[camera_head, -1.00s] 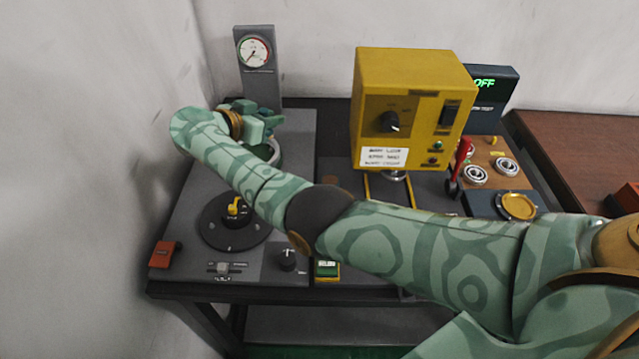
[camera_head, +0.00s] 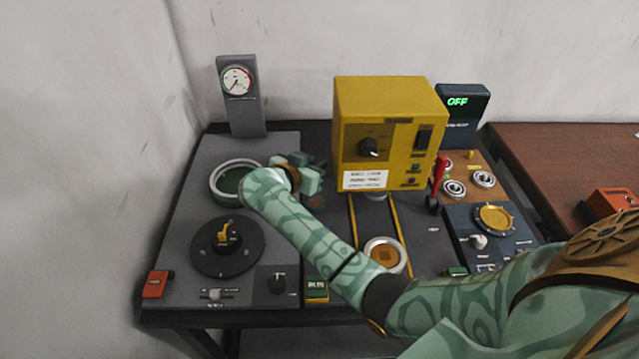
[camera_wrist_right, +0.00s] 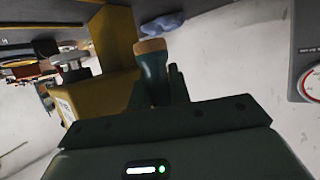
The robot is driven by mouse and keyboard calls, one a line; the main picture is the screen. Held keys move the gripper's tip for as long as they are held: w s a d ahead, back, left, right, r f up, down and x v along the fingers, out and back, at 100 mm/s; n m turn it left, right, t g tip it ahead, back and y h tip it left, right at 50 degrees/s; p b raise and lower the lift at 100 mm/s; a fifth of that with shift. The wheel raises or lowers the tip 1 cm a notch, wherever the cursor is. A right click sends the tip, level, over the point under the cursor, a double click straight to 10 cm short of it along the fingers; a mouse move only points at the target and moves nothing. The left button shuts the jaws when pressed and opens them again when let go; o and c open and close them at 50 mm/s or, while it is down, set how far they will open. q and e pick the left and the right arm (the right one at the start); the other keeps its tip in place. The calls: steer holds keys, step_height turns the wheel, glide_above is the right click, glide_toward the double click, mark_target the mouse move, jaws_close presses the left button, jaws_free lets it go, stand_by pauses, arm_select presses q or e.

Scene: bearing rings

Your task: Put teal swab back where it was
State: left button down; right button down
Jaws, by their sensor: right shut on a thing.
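The teal swab (camera_wrist_right: 153,78) shows in the right wrist view as a dark teal handle with a tan end. It stands between the fingers of my right gripper (camera_wrist_right: 157,88), which is shut on it. In the head view my right gripper (camera_head: 312,178) is above the bench, right of the round green-bottomed well and left of the yellow machine. The swab cannot be made out clearly there. A small brown patch (camera_head: 315,202) shows just below the gripper, partly hidden; I cannot tell what it is. My left gripper is not in view.
The round well (camera_head: 216,188) has a pale rim. The yellow machine (camera_head: 385,110) stands close right of the gripper, and a gauge post (camera_head: 241,112) stands behind. A black dial (camera_head: 205,260), a gold-centred ring (camera_head: 386,269) and bearing rings (camera_head: 484,179) are around.

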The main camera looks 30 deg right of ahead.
steer(key=shift+s+d+f+b, duration=0.15)
steer(key=shift+f+b, duration=0.1)
steer(key=shift+f, duration=0.2)
steer(key=shift+s+d+f+b, duration=0.15)
steer(key=shift+f+b, duration=0.1)
steer(key=shift+f, duration=0.15)
steer(key=shift+w+f, duration=0.2)
steer(key=shift+f, duration=0.15)
step_height(320, 180, down, 5)
steer(key=b, duration=0.3)
steer(key=shift+s+d, duration=0.15)
steer(key=shift+r, duration=0.15)
steer(key=c, duration=1.3)
jaws_free()
